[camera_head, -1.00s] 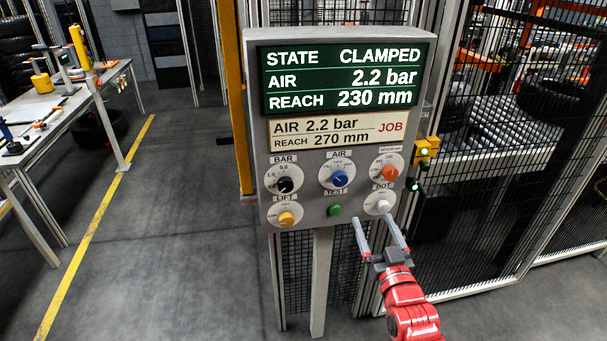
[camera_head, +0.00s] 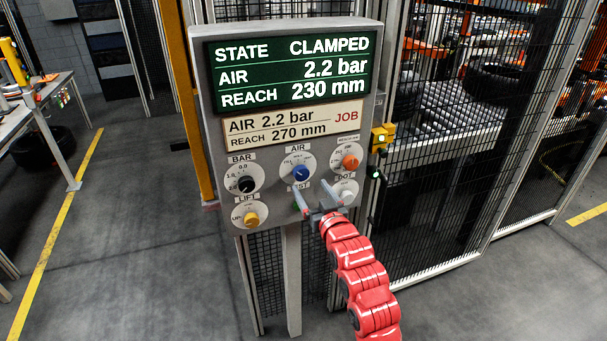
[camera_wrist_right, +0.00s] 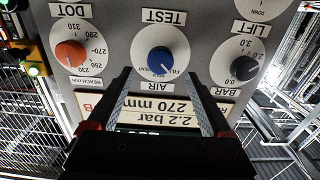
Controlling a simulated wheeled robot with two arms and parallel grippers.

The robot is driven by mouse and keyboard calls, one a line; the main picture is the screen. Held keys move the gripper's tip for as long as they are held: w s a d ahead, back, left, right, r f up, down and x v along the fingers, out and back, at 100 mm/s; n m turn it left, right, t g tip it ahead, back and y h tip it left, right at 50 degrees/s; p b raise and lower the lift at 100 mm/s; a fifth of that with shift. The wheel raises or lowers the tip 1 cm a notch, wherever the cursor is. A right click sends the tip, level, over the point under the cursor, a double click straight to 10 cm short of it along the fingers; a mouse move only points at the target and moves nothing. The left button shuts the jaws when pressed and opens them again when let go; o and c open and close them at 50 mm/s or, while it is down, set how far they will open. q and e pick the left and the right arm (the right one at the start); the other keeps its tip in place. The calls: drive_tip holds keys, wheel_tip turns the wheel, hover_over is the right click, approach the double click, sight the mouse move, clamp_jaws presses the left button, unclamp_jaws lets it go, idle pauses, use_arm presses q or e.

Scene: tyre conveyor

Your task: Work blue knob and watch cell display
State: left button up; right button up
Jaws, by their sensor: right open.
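The blue knob (camera_head: 300,173) sits on a white AIR dial in the panel's upper knob row; it also shows in the right wrist view (camera_wrist_right: 160,61). The cell display (camera_head: 290,72) reads STATE CLAMPED, AIR 2.2 bar, REACH 230 mm. The job card (camera_head: 292,126) below it reads AIR 2.2 bar, REACH 270 mm. My right gripper (camera_head: 319,198) is open and empty in front of the panel, below and right of the blue knob in the head view. In the right wrist view, the blue knob lies beyond the open fingers (camera_wrist_right: 158,88), between their lines. My left gripper is out of view.
Close by are the black BAR knob (camera_head: 246,184), orange reach knob (camera_head: 350,162), yellow LIFT knob (camera_head: 251,218) and white DOT knob (camera_head: 346,196). Mesh fencing (camera_head: 450,140) stands right; open floor lies left.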

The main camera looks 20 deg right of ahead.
sight(303, 176)
drive_tip(key=w+p, duration=0.1)
drive_tip(key=w, duration=0.5)
drive_tip(key=shift+w+a+p, duration=0.15)
drive_tip(key=shift+w+p, duration=0.1)
drive_tip(key=shift+p, duration=0.05)
clamp_jaws()
drive_tip(key=shift+f, duration=0.1)
